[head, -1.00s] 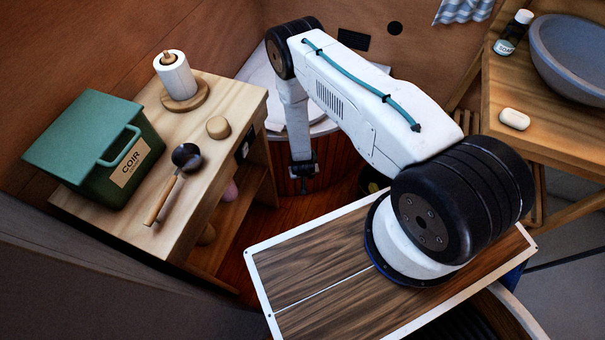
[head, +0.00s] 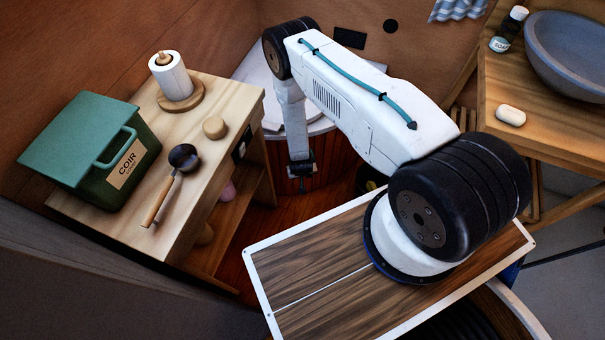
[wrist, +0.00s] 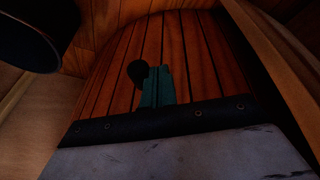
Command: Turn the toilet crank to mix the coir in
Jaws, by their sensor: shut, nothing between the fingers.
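The toilet (head: 326,158) is a round, wood-slatted drum with a pale top, partly hidden behind my arm in the head view. Its slats (wrist: 205,60) fill the middle of the wrist view. A dark rounded knob (wrist: 137,72), apparently the crank's handle, shows against the slats, just left of my gripper's fingertips. The rest of the crank is hidden or too dark to make out. My gripper (wrist: 157,80) has teal fingers closed together with nothing held. In the head view my gripper (head: 301,180) points down in front of the drum. I cannot tell whether it touches the knob.
A washstand with a grey basin (head: 570,50) and soap (head: 511,116) is at right. A dark round form (wrist: 28,38) fills the wrist view's upper left.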

